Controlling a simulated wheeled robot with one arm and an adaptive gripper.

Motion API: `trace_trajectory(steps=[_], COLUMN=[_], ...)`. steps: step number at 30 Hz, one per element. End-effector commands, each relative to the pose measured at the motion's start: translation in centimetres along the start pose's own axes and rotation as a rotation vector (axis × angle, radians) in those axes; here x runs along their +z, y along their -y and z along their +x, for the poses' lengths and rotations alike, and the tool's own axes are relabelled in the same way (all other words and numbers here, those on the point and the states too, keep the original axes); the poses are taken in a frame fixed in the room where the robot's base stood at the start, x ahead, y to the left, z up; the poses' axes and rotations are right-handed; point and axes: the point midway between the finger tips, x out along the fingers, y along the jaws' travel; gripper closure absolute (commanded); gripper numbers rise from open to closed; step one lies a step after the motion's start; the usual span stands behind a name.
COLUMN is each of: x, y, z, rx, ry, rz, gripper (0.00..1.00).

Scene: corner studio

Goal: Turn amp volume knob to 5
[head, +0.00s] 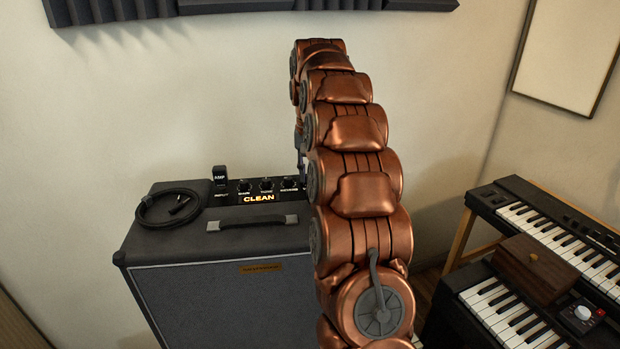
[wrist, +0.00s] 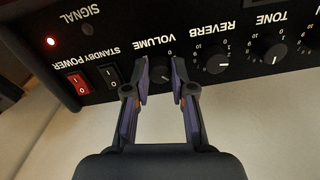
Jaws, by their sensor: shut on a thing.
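The amp (head: 225,285) is a dark grey box with a black control panel (head: 228,197) at its back top edge. In the wrist view the panel shows upside down, and the black volume knob (wrist: 161,88) sits between the two purple fingers of my gripper (wrist: 161,82). My gripper is shut on the knob, one finger on each side. The "VOLUME" label is readable. The knob's pointer and most of its scale are hidden or too small to read. In the head view my copper arm hides this end of the panel and nearly all of my gripper.
The reverb knob (wrist: 217,62) and tone knob (wrist: 268,49) are beside the volume knob. On the other side are a standby switch (wrist: 110,75), a red power switch (wrist: 78,85) and a lit red light (wrist: 50,41). A coiled cable (head: 165,207) lies on the amp. Keyboards (head: 560,235) stand right.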

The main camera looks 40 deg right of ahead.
Motion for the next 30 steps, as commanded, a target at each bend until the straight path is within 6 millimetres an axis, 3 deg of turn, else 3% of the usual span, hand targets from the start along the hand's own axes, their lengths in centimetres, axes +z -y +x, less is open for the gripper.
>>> trace_trajectory(steps=[18, 30], x=[-0.06, -0.11], y=[0.04, -0.02], z=[0.07, -0.08], rx=[-0.001, -0.002], ry=[-0.004, -0.006], rz=[0.547, 0.728], gripper=[1.00, 1.00])
